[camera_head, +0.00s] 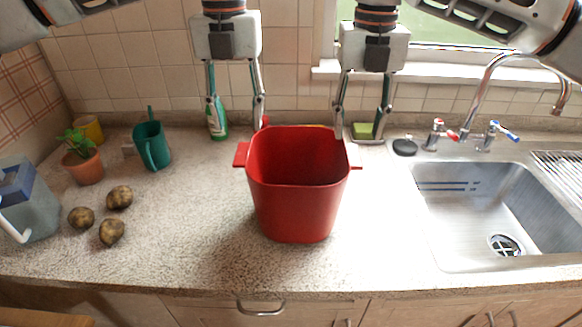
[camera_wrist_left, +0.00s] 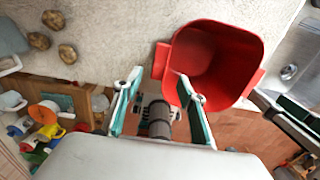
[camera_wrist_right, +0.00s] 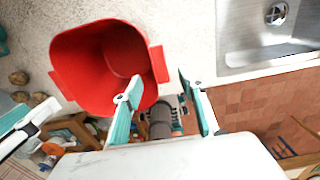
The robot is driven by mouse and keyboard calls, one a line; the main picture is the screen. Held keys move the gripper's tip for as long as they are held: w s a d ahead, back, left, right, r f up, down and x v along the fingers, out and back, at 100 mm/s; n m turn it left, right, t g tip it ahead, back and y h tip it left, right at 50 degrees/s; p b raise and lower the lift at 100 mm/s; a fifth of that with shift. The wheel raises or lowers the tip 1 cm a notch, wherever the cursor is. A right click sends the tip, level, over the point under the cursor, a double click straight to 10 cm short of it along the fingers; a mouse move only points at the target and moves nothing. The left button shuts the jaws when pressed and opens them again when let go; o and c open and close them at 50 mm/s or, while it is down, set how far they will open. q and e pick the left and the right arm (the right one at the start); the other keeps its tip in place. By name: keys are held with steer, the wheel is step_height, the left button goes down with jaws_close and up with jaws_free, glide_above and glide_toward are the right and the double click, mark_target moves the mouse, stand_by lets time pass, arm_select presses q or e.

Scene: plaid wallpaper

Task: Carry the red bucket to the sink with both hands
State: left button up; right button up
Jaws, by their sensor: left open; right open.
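The red bucket (camera_head: 297,205) stands upright and empty on the counter, left of the sink (camera_head: 455,235). It has a red handle tab on its left side (camera_head: 241,154) and one on its right side. My left gripper (camera_head: 237,115) is open, above the left tab; the left wrist view shows the tab (camera_wrist_left: 161,60) ahead of the open fingers. My right gripper (camera_head: 358,136) is open by the right tab; the right wrist view shows that tab (camera_wrist_right: 158,64) between the finger lines. Whether the right fingers touch the bucket, I cannot tell.
A faucet (camera_head: 490,85) rises behind the sink. A black stopper (camera_head: 404,147), a sponge (camera_head: 362,130) and a green bottle (camera_head: 217,120) stand at the back. Counter between bucket and sink is clear.

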mark_target(243, 153)
arm_select(q)
steer(key=shift+w+r, duration=0.15)
steer(key=shift+w, duration=0.1)
arm_select(e)
steer(key=shift+w+r, duration=0.15)
steer(key=shift+w, duration=0.15)
arm_select(q)
steer(key=shift+s, duration=0.2)
arm_select(e)
steer(key=shift+s, duration=0.2)
arm_select(q)
steer(key=shift+w+f, duration=0.1)
steer(key=shift+f, duration=3.8)
arm_select(e)
steer(key=shift+w+f, duration=0.1)
steer(key=shift+f, duration=3.8)
arm_select(q)
steer(key=shift+c, duration=0.3)
arm_select(e)
steer(key=shift+c, duration=0.3)
arm_select(q)
jaws_close()
arm_select(e)
jaws_close()
